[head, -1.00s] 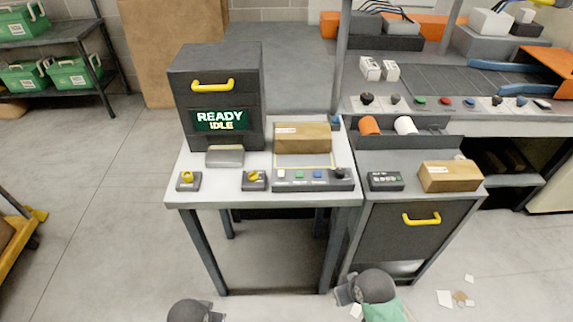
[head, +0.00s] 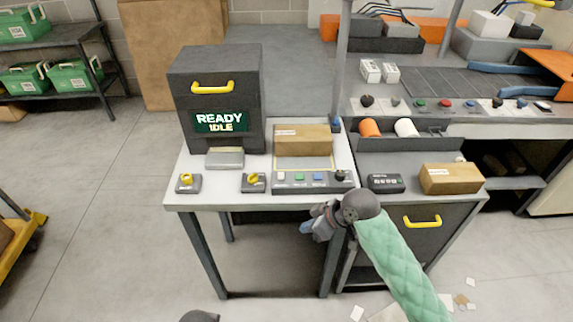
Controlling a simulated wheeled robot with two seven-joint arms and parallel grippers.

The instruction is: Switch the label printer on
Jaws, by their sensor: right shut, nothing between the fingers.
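The label printer (head: 217,72) is a dark box with a yellow handle and a lit green screen reading "READY IDLE". It stands at the back left of the white table (head: 222,190). Two yellow knobs on small grey boxes sit at the table's front, a left knob (head: 188,182) and a middle knob (head: 253,182). A button panel (head: 312,182) with white, green and blue buttons and a black knob lies to their right. My right gripper (head: 312,225) is shut and empty, in front of and below the table's front edge, touching nothing visible.
A cardboard box (head: 302,140) lies on the table behind the panel. To the right stands a dark cabinet (head: 395,245) with a small keypad (head: 385,183) and another box (head: 450,178). A post (head: 341,60) rises behind the table's right side.

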